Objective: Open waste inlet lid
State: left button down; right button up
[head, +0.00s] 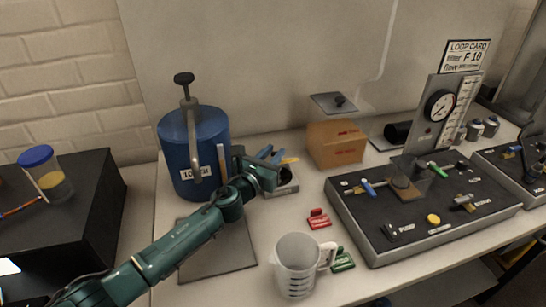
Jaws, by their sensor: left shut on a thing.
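No label for a waste inlet can be read. A flat grey plate with a dark knob (334,103) shows just above and behind the orange-brown box (336,145), and looks like a lid. What supports it is unclear. My left gripper (283,178) is well to the left of this plate and lower, beside a small grey holder with blue- and yellow-handled tools (289,160). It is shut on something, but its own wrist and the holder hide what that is. My right gripper is not in view.
A blue drum (178,165) with a pump top stands behind my left arm. A dark valve panel (450,233) fills the right side. A grey mat (215,262) lies under the arm.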

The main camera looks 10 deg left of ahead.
pick_arm(q)
jog(key=shift+a, duration=0.2)
jog(key=c, duration=1.3)
grip_release()
jog(key=shift+f, duration=0.15)
jog(key=shift+c, duration=0.2)
jog(key=shift+o, duration=0.7)
jog(key=v, duration=1.3)
jog(key=shift+s+d, duration=0.1)
